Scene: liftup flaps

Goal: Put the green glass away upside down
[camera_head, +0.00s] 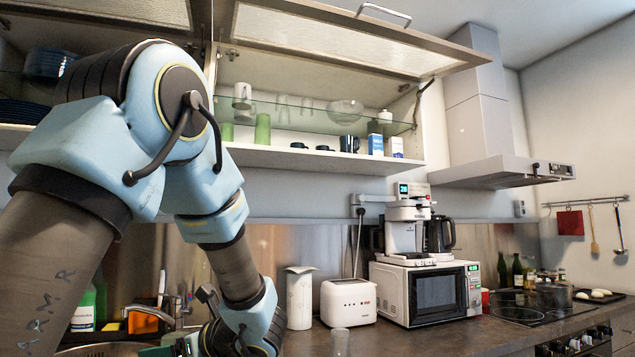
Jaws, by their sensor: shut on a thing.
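My gripper (190,346) is at the bottom edge of the view, low over the counter by the sink, and partly cut off. It is shut on a green thing (155,351), which looks like the green glass; only a sliver shows, so its tilt cannot be told. In the open wall cabinet, a taller green glass (262,131) and a shorter green one (227,132) stand on the bottom board, left of centre. Clear glasses (282,108) stand on the glass shelf (330,118) above them.
The lift-up flap (345,40) is raised. A mug, bowl and cartons share the cabinet. On the counter (400,342) stand a clear glass (340,342), paper roll (299,298), toaster (348,302) and microwave (425,292) with a coffee maker on top. My arm hides the cabinet's left part.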

